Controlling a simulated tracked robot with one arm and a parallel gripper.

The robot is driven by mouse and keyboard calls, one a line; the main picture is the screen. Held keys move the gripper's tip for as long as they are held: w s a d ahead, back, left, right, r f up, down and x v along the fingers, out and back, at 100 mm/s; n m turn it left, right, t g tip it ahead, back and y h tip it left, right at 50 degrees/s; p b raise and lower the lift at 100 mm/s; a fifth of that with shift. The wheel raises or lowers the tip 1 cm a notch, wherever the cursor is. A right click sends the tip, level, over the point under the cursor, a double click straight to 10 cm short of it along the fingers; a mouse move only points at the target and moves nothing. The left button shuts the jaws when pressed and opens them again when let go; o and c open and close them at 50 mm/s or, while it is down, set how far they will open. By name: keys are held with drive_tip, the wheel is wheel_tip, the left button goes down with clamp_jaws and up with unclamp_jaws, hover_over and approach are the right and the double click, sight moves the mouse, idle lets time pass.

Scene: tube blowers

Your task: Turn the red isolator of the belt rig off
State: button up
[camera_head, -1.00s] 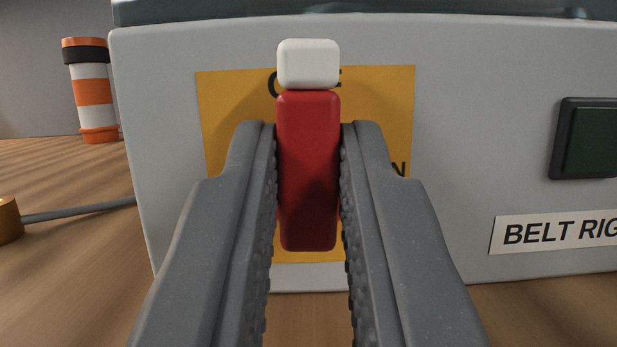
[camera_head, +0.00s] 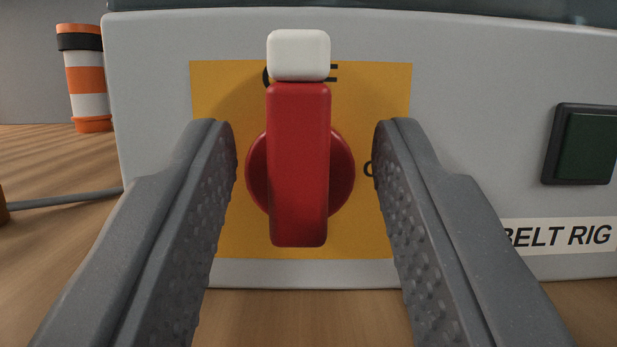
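The red isolator handle (camera_head: 299,165) stands upright on a yellow plate (camera_head: 225,150) on the front of the grey belt rig box (camera_head: 470,90). Its white tip (camera_head: 298,55) points up and covers part of the lettering at the plate's top. A round red base shows behind the handle on both sides. My gripper (camera_head: 305,145) is open, with one finger on each side of the handle. Gaps show between both fingers and the handle. The right finger hides part of the lettering at the plate's right side.
A label reading BELT RIG (camera_head: 562,236) and a dark green panel in a black frame (camera_head: 583,145) are on the box's right side. An orange and white striped post (camera_head: 87,80) stands at the left. A grey cable (camera_head: 65,199) runs along the wooden floor to the box.

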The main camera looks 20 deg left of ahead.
drive_tip(key=v, duration=1.3)
drive_tip(key=shift+s+d+f+p, duration=0.2)
drive_tip(key=shift+s+f+p, duration=0.05)
drive_tip(key=shift+p, duration=0.2)
